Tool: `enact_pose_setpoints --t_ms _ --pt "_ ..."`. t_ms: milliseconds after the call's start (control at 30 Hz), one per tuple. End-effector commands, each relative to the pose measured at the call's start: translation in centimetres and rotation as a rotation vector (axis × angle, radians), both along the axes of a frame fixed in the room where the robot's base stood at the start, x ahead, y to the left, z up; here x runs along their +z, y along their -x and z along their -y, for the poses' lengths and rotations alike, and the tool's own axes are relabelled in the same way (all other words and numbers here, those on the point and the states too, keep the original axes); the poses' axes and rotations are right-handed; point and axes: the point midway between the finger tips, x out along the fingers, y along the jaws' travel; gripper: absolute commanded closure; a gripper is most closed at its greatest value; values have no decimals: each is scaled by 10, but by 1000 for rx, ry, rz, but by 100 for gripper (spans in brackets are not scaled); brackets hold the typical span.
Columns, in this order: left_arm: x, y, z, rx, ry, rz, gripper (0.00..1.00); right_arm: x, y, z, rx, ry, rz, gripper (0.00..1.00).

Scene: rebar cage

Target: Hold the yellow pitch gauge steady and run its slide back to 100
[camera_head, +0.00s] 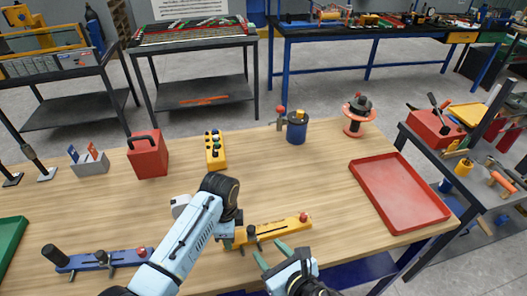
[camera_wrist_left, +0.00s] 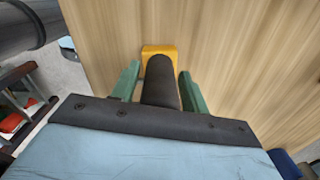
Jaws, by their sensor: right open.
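The yellow pitch gauge (camera_head: 272,229) lies on the wooden bench in the head view, with a red knob at its right end and a dark slide knob (camera_head: 252,233) left of its middle. My left gripper (camera_head: 228,241) is at the gauge's left end, partly hidden by my own arm. In the left wrist view its green fingers stand either side of the gauge's black grip (camera_wrist_left: 161,82), with narrow gaps showing; the gauge's yellow end (camera_wrist_left: 150,49) shows beyond. My right gripper (camera_head: 271,253) is open and empty, just in front of the gauge. The scale figures are too small to read.
A similar blue gauge (camera_head: 100,260) lies to the left. A red tray (camera_head: 440,214) is at the right, a green tray (camera_head: 8,245) at the left edge. A red block (camera_head: 148,158), yellow control box (camera_head: 215,152) and blue canister (camera_head: 296,130) stand behind.

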Motion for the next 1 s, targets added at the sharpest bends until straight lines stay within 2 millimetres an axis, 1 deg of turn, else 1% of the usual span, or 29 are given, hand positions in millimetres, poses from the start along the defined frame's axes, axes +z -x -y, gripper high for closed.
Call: enact_pose_setpoints --t_ms 33,67,333,467,567,800,900,1000 --pt "0 0 0 0 0 -1 48 0 0 0 0 0 0 55" --pt "0 0 0 0 0 -1 45 0 0 0 0 0 0 55" --pt "0 1 0 0 -1 -2 45 0 0 0 0 0 0 55" --pt "9 0 0 0 -1 0 45 0 0 0 0 0 0 55" --pt "25 0 0 -1 0 3 45 0 0 0 0 0 0 55" --pt "77 0 0 -1 0 4 45 0 0 0 0 0 0 55" --pt "96 0 0 0 -1 3 45 0 0 0 0 0 0 55" --pt "109 0 0 0 0 2 45 0 0 0 0 0 0 55"
